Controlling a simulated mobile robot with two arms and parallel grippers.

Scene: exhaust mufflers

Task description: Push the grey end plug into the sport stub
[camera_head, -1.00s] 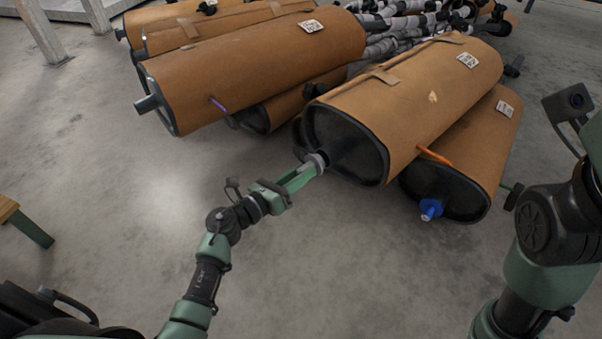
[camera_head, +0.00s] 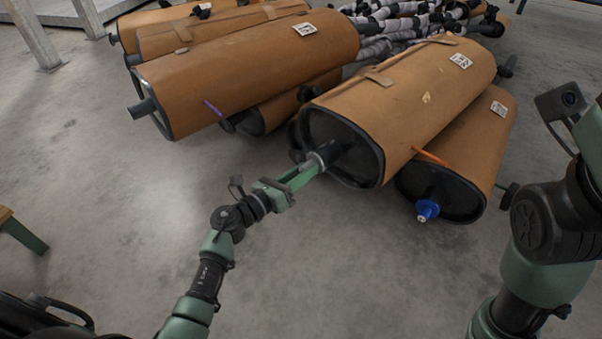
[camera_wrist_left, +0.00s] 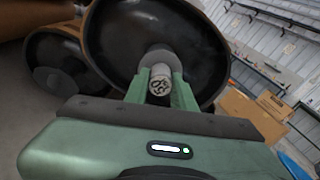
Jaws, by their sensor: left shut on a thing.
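The grey end plug (camera_head: 316,161) is held between the fingers of my left gripper (camera_head: 313,166), which is shut on it. The plug is at the outer end of the dark sport stub (camera_head: 328,150), which sticks out of the black end face of a brown-wrapped muffler (camera_head: 400,105). In the left wrist view the plug (camera_wrist_left: 160,82) shows its pale round end between the green fingers, its wider grey collar against the stub. I cannot tell how deep it sits. My right arm shows at the right; its gripper is out of frame.
A second muffler (camera_head: 465,150) lies at the right with a blue plug (camera_head: 427,210) in its stub and an orange marker (camera_head: 430,157) beside it. More wrapped mufflers (camera_head: 250,65) are stacked at the left. The concrete floor (camera_head: 120,220) in front is clear.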

